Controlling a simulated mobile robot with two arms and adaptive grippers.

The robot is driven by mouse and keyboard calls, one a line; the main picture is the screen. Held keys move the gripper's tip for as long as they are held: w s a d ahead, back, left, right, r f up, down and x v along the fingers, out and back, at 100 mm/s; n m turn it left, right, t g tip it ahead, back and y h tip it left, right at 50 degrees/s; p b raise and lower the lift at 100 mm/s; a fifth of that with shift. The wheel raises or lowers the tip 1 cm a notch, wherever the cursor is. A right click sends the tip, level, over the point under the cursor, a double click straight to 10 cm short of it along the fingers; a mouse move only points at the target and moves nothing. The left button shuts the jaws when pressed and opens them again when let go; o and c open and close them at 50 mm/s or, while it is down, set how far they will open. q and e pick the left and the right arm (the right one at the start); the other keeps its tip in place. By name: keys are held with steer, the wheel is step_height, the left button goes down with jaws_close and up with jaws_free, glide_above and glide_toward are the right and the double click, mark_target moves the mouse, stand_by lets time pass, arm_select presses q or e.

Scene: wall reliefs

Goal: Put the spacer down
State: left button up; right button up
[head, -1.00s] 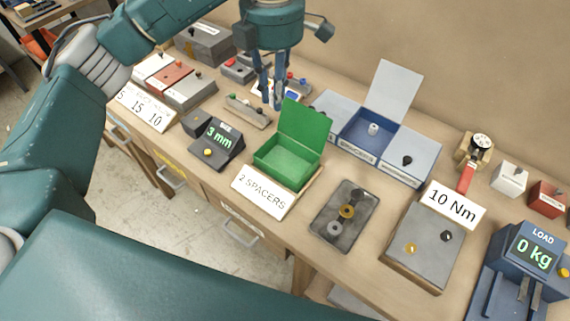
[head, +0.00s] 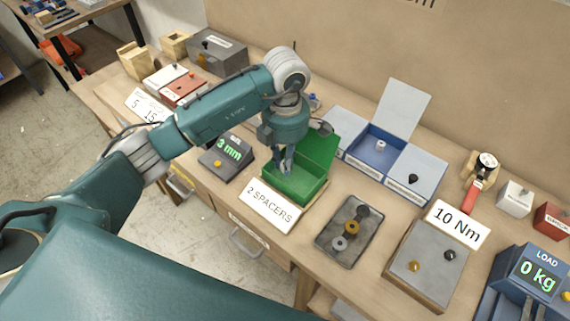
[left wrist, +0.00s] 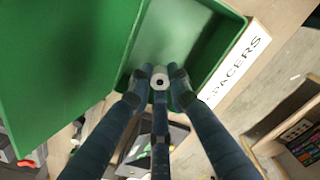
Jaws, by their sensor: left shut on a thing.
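My left gripper (head: 285,168) points down over the open green box (head: 307,197), with its fingertips at or just inside the rim. In the left wrist view its fingers (left wrist: 160,88) are closed around a small pale grey spacer (left wrist: 159,79) with a dark hole. The green floor of the box shows behind the spacer; I cannot tell whether the spacer touches it. The head view hides the spacer behind the fingers. The box lid stands open at the back, and a "2 SPACERS" sign (head: 268,206) is at the front. My right gripper is not in view.
A dark tray (head: 328,238) with several ring-like parts lies right of the green box. Behind it stands an open blue box (head: 366,155) with a small grey piece inside. A gauge reading 3 mm (head: 227,152) is on the left. A grey block (head: 424,278) stands farther right.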

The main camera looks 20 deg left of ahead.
arm_select(q)
step_height(320, 180, down, 2)
steer(key=shift+f, duration=0.1)
steer(key=shift+f, duration=0.1)
steer(key=shift+f, duration=0.15)
steer(key=o, duration=0.5)
steer(key=shift+c, duration=0.2)
